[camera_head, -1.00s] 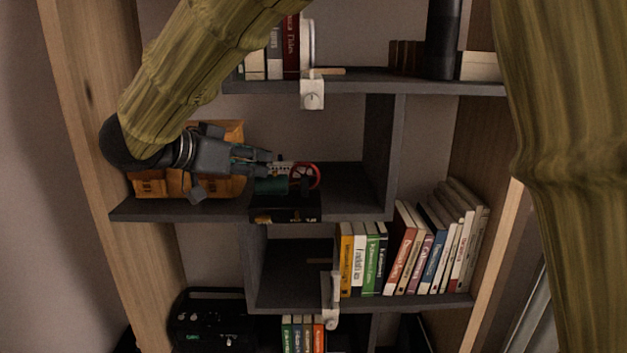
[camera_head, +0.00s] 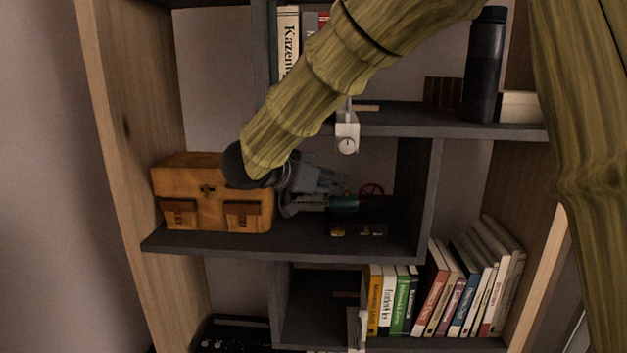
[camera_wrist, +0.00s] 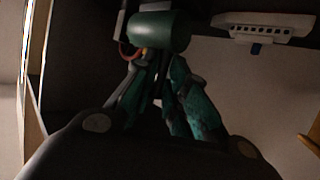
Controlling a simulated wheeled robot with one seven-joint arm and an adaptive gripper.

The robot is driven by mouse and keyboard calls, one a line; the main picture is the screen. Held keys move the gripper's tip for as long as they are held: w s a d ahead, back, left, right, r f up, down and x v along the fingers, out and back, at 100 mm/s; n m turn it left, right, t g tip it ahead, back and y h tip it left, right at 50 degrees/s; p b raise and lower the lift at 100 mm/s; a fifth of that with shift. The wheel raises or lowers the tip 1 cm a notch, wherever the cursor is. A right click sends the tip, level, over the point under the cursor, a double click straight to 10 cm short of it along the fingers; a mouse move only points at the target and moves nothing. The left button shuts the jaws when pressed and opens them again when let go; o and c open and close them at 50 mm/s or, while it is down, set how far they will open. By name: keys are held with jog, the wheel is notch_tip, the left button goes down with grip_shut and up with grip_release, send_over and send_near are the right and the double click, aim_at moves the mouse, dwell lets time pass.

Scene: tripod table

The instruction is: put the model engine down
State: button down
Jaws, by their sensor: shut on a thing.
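The model engine (camera_head: 345,204) has a green cylinder, a dark red flywheel and a black base with brass-coloured details. In the head view it is over the middle shelf (camera_head: 300,245), behind the front edge, right of the orange-brown bag. I cannot tell whether its base touches the shelf. My gripper (camera_head: 332,190) reaches it from the left and is shut on its upper part. In the wrist view the green cylinder (camera_wrist: 158,32) of the engine is just beyond the fingers of my gripper (camera_wrist: 152,62). The exact grip spot is dark and partly hidden.
The orange-brown bag (camera_head: 212,200) stands close by on the left of the shelf. A dark divider (camera_head: 412,195) closes the right side. Books (camera_head: 434,290) stand lower right.

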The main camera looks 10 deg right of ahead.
aim_at(356, 203)
jog(key=w+d, duration=0.1)
jog(key=w+d+p, duration=0.1)
jog(key=d, duration=0.1)
jog(key=shift+d+r, duration=0.1)
jog(key=shift+d, duration=0.2)
jog(key=shift+w+d+f+p, duration=0.15)
jog(key=shift+d+f+p, duration=0.1)
jog(key=shift+f+p, duration=0.3)
jog(key=shift+w+d+f+p, duration=0.1)
jog(key=shift+d+f+p, duration=0.1)
jog(key=shift+f+p, duration=0.35)
jog(key=shift+w+d+f+p, duration=0.15)
jog(key=shift+d+f+p, duration=0.2)
jog(key=shift+f, duration=0.35)
jog(key=shift+a, duration=0.2)
jog(key=c, duration=1.5)
grip_release()
jog(key=shift+s+f, duration=0.1)
jog(key=shift+f, duration=0.1)
jog(key=shift+o, duration=0.3)
jog(key=shift+r, duration=0.15)
